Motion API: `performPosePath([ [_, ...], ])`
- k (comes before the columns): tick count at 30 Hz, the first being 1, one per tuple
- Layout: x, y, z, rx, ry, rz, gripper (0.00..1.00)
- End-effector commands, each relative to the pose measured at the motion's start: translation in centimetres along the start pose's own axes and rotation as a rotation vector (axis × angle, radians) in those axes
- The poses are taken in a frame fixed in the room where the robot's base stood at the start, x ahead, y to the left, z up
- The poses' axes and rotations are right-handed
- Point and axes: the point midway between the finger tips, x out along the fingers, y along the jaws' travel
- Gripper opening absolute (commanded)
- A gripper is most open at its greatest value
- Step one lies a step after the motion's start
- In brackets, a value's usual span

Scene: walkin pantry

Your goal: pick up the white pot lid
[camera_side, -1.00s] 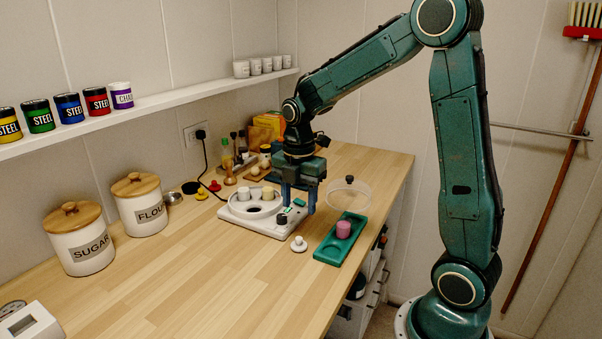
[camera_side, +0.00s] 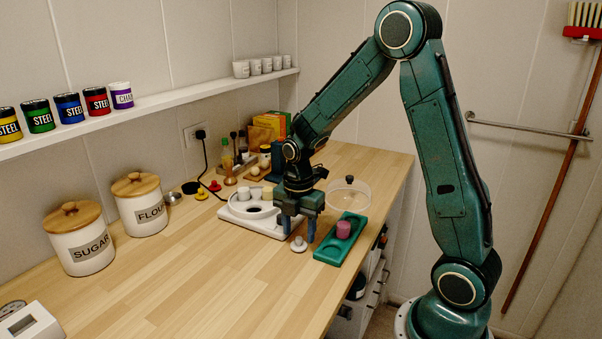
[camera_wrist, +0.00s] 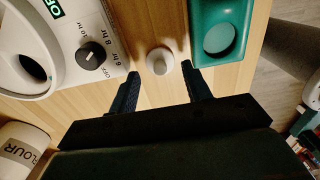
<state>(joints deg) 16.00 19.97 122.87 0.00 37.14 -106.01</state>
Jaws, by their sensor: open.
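The white pot lid (camera_side: 298,244) is small and round with a knob on top, and it lies on the wooden counter between the white appliance and the green tray. It also shows in the wrist view (camera_wrist: 159,62), just beyond the fingertips and roughly centred between them. My gripper (camera_side: 299,236) points down and is open and empty, low over the counter at the lid. In the wrist view its two dark fingers (camera_wrist: 160,74) stand apart, one on each side of the lid's line. I cannot tell whether either finger touches it.
The white appliance (camera_side: 263,228) with a dial and small pots stands left of the lid. A clear round cover (camera_side: 362,198) is behind.

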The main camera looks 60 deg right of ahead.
Motion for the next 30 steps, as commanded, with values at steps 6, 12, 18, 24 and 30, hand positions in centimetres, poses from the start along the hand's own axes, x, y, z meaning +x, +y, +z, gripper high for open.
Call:
performPosePath([
  [6, 2.2, -0.1, -0.1, 0.0, 0.001, -0.003, 0.49],
  [12, 2.7, 0.0, 0.0, 0.0, 0.0, 0.0, 0.49],
  [18, 2.7, 0.0, 0.0, 0.0, 0.0, -0.001, 0.49],
  [24, 2.7, 0.0, 0.0, 0.0, 0.0, -0.001, 0.49],
  [30, 2.7, 0.0, 0.0, 0.0, 0.0, -0.001, 0.16],
])
